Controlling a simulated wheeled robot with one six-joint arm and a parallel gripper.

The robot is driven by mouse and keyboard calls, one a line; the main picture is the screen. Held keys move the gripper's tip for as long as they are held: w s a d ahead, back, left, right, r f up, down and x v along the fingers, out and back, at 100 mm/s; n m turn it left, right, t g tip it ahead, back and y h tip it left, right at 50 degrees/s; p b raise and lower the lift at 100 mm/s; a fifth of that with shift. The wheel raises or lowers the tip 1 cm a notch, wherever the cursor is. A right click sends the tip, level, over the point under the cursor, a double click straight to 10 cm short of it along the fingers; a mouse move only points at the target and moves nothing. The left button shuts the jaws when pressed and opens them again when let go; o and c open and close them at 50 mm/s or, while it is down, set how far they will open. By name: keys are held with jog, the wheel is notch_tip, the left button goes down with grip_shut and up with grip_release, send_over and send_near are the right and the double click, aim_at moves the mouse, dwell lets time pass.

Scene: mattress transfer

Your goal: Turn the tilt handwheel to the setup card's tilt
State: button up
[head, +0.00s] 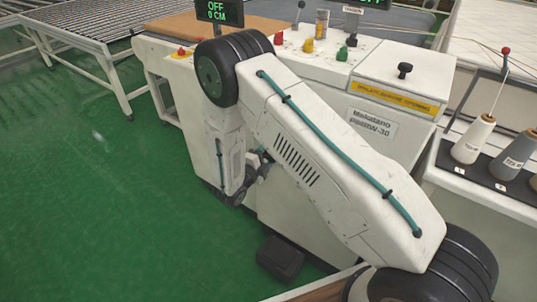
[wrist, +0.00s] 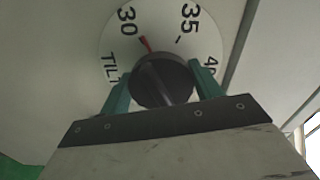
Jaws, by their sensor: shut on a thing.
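The tilt handwheel (wrist: 161,84) is a dark round knob in the middle of the wrist view. A white dial (wrist: 112,42) marked TILT, 30, 35 and a partly hidden 40 lies behind it. A red pointer (wrist: 146,44) above the knob points close to the 30 mark, on the side toward 35. My gripper (wrist: 161,78) has one teal finger on each side of the knob and is shut on it. In the head view my arm hides the knob and dial. I cannot make out a setup card in either view.
In the head view, the white machine (head: 290,205) has coloured knobs on top and a yellow label (head: 394,98). Thread cones (head: 473,140) stand on a shelf at right. A roller table (head: 75,25) is at the back left. A dark pedal (head: 281,257) is on the green floor.

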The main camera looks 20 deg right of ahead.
jog(key=shift+s+f+n, duration=0.15)
jog(key=shift+n, duration=0.45)
jog(key=o, duration=1)
jog(key=v, duration=0.8)
jog(key=shift+d, duration=0.1)
